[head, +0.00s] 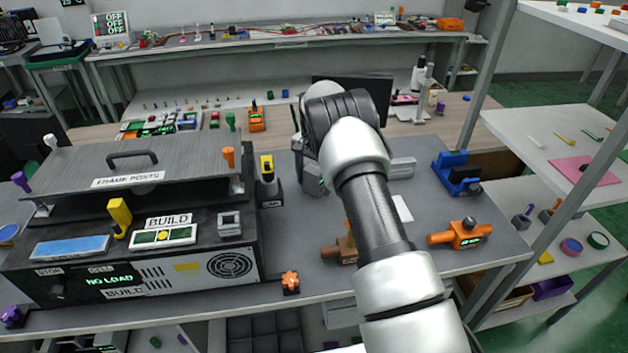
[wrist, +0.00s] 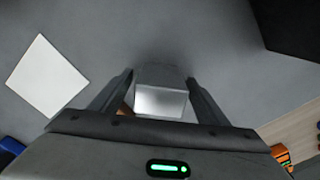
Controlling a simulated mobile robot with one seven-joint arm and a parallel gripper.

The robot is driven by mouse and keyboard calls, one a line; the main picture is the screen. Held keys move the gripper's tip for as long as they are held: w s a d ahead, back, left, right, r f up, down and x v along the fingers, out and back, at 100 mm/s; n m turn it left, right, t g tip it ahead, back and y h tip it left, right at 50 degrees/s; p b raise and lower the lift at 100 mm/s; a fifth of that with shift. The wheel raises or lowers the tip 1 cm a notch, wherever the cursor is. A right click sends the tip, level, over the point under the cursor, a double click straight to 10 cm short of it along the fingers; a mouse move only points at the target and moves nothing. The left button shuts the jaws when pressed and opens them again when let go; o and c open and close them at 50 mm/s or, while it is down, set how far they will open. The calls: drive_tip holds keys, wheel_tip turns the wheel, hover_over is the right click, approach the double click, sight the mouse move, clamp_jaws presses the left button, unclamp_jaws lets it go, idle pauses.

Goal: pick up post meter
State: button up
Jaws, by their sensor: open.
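No label that I can read says post meter, so I cannot tell for sure which thing it is. In the wrist view a grey block (wrist: 160,101) with a bright silver face lies between the two fingers of my gripper (wrist: 160,92). The fingers are apart, one on each side of it, and I cannot tell whether they touch it. A small brown-orange bit shows beside the left finger. In the head view my gripper (head: 312,181) is low over the grey bench, partly hidden behind my arm.
The black build machine (head: 150,262) with its posts frame stands left. A black-and-yellow device (head: 267,183) is close left of my gripper. A brown device (head: 338,249), orange device (head: 464,234), blue device (head: 455,174) and white card (head: 403,208) are on the bench (head: 310,225).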

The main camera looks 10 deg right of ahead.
drive_tip(key=shift+f, duration=0.1)
drive_tip(key=shift+c, duration=0.2)
drive_tip(key=c, duration=1.4)
